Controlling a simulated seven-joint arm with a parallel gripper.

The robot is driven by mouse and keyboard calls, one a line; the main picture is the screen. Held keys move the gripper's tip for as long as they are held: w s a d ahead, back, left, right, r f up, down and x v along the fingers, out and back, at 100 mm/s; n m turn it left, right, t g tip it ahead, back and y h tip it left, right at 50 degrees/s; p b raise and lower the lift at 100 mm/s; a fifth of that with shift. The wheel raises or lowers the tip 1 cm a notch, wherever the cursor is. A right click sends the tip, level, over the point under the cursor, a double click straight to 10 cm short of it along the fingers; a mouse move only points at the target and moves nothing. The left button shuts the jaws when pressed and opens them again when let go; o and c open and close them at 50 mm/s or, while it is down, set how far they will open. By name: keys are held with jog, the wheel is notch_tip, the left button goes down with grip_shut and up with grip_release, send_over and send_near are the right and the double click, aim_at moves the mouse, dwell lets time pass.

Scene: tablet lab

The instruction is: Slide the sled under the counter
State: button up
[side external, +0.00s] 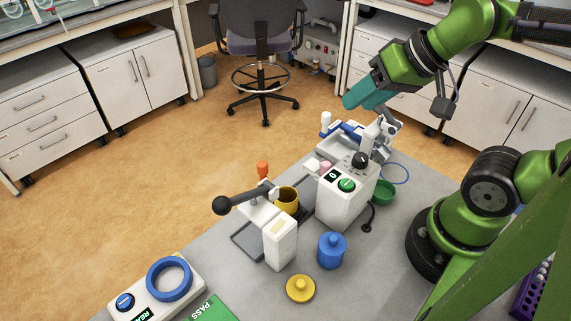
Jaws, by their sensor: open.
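The white counter (338,205) stands on the grey table, with a black dial, a small display and a green button on its sloped face. A blue part with a white upright knob (326,119) shows at its far side; it may be the sled, but I cannot tell how far under the counter it sits. A grey metal piece (379,138) stands beside it on the right.
A press with a black ball lever (222,205) stands left of the counter, by a yellow cup (287,199). A blue bottle (331,251) and yellow lid (300,289) are in front. A green bowl (383,192) is at right.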

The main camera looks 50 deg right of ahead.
jog(key=shift+o, duration=0.7)
jog(key=shift+a+f, duration=0.2)
jog(key=shift+f, duration=0.05)
jog(key=r+n+g+h, duration=0.1)
jog(key=n+g+h, duration=0.1)
jog(key=n+g, duration=0.45)
send_over(262, 164)
jog(key=shift+g, duration=0.35)
notch_tip(262, 164, down, 16)
grip_shut()
